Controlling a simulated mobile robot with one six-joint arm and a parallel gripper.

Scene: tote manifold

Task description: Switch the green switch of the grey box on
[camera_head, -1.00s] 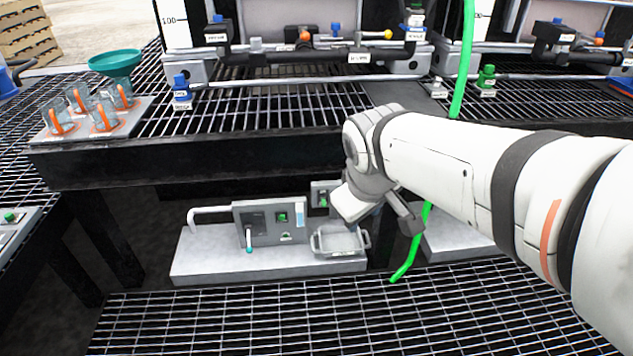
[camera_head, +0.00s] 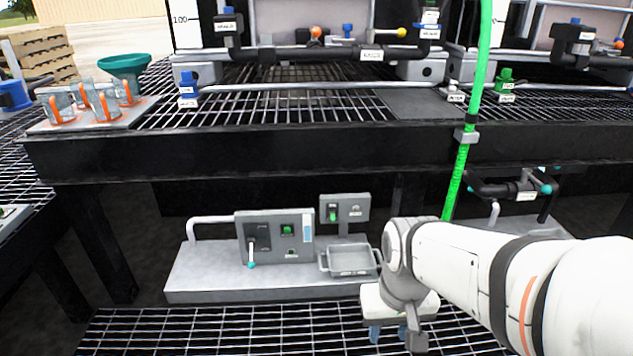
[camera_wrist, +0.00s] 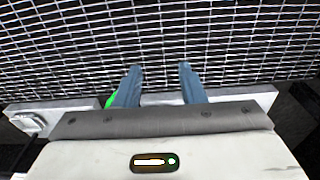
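A large grey box (camera_head: 268,250) stands on the low pale platform under the rack in the head view. It has a green switch (camera_head: 288,229) near its top middle and a lever with a teal tip on its left. Behind it to the right stands a smaller grey box (camera_head: 354,207) with another green switch (camera_head: 332,212). I cannot tell the switch states. My gripper (camera_head: 388,334) is right of and below both boxes, apart from them. Its two blue-grey fingers are spread and empty in the wrist view (camera_wrist: 160,70), facing the floor grating.
A grey tray with handles (camera_head: 350,272) is right of the large box, close to my arm. A green hose (camera_head: 462,160) hangs behind my arm. The rack's dark front beam (camera_head: 250,153) runs above the boxes. Open floor grating (camera_head: 200,330) lies in front.

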